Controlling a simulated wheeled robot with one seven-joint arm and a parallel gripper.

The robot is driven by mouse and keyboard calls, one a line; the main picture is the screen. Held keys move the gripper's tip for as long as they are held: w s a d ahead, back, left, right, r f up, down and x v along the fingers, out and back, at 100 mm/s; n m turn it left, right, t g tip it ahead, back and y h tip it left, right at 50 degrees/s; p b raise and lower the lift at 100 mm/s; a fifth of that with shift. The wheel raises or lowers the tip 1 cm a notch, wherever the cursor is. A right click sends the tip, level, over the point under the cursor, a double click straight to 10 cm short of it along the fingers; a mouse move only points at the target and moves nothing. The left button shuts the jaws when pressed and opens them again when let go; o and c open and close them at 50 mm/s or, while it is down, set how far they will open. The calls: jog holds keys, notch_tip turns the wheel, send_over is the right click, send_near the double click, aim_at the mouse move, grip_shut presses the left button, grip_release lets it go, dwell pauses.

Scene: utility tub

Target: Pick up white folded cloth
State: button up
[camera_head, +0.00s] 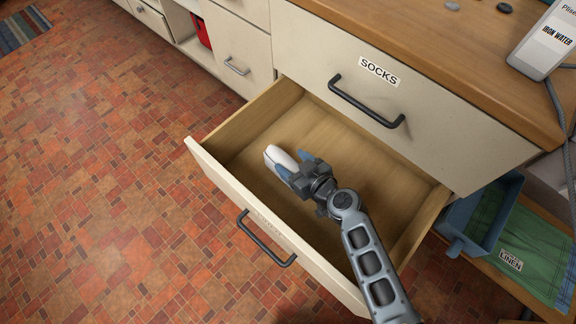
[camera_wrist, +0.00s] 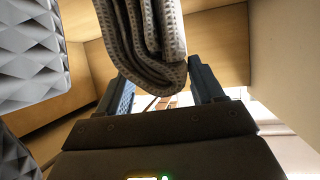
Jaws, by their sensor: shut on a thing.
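The white folded cloth (camera_head: 278,156) shows as a small pale rounded shape at the tip of my gripper (camera_head: 294,166) in the head view. Both are within the outline of the open, otherwise empty-looking drawer (camera_head: 245,205). In the wrist view the cloth (camera_wrist: 146,40) is a thick, layered fold with a dotted weave, standing between the two dark fingers of my gripper (camera_wrist: 158,85). My gripper is shut on it. Part of the cloth is hidden by the fingers, and I cannot tell whether it touches the drawer floor.
A closed drawer labelled SOCKS (camera_head: 380,72) with a dark handle sits above the open one, under the wooden counter (camera_head: 440,40). A blue bin (camera_head: 490,215) and green cloth (camera_head: 530,250) are at right. Tiled floor (camera_head: 100,180) is clear at left.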

jog(key=shift+c, duration=0.8)
